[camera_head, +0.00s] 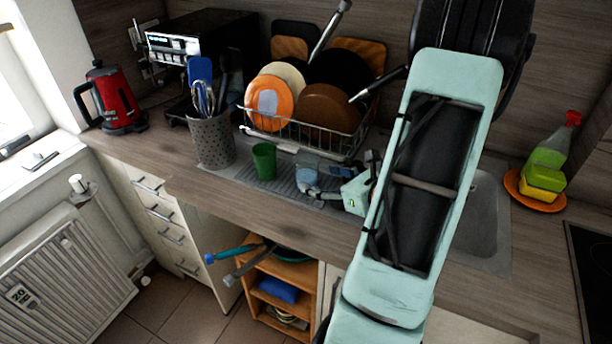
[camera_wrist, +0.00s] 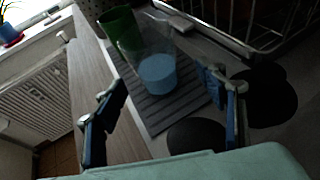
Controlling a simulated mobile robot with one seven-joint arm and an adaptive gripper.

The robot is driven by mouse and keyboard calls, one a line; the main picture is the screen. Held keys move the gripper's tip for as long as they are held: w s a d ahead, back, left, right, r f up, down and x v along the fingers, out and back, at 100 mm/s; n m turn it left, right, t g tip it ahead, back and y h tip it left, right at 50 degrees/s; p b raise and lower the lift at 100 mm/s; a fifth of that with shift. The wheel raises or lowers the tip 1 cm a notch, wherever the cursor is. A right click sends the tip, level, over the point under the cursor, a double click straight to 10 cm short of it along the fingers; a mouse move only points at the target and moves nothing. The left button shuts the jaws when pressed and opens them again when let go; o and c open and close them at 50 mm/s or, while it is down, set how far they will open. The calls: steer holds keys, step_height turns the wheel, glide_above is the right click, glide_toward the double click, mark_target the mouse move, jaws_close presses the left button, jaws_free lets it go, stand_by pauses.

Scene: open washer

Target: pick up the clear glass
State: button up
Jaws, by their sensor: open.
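The clear glass (camera_head: 307,168) stands on the grey ribbed drainboard (camera_head: 254,178) in front of the dish rack. In the wrist view the glass (camera_wrist: 155,62) looks see-through, with a light blue lower part. My gripper (camera_head: 335,180) is open and empty just to the right of the glass in the head view. In the wrist view my gripper (camera_wrist: 162,92) has its two blue-padded fingers spread apart, with the glass beyond and roughly between them. I cannot tell the exact gap. A green cup (camera_head: 264,161) stands left of the glass.
The wire dish rack (camera_head: 345,143) with plates stands close behind the glass. A grey utensil holder (camera_head: 212,142) stands left of the green cup. The sink (camera_head: 486,220) is to the right, partly behind my arm. The wooden counter (camera_head: 265,212) in front is clear.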

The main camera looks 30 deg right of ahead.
mark_target(314, 177)
steer(key=x, duration=0.5)
steer(key=shift+a+r+p, duration=0.2)
steer(key=shift+a+p, duration=0.15)
steer(key=shift+w+f, duration=0.15)
steer(key=shift+w, duration=0.3)
steer(key=c, duration=1.5)
